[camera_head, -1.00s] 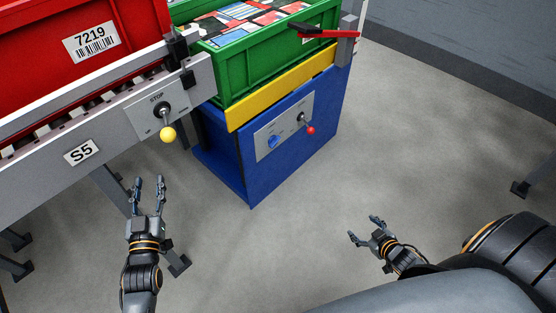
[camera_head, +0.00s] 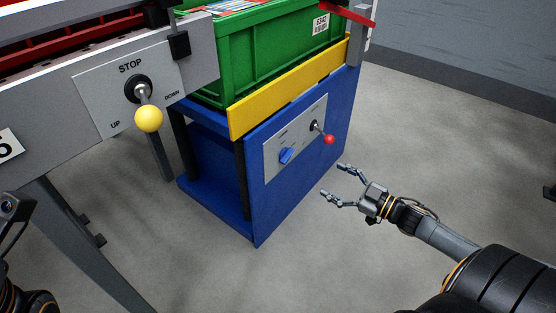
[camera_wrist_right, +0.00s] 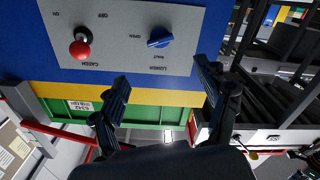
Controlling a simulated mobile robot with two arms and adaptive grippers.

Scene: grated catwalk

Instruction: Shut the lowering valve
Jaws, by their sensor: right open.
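The valve is a blue knob (camera_head: 286,155) on a grey panel (camera_head: 270,163) on the blue lift table's side. A red-balled lever (camera_head: 328,139) sits on the same panel, to the knob's right. My right gripper (camera_head: 334,181) is open and empty, right of the panel and apart from it. In the right wrist view its fingers (camera_wrist_right: 162,75) point toward the panel, the knob between and beyond them. My left gripper (camera_head: 14,208) is only partly visible at the left edge.
A yellow-balled lever (camera_head: 149,118) marked STOP, UP and DOWN stands out from the conveyor side at left. A green crate (camera_head: 270,68) sits above the yellow band (camera_head: 285,95). A red bar (camera_head: 347,14) sticks out at the top. The floor at right is clear.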

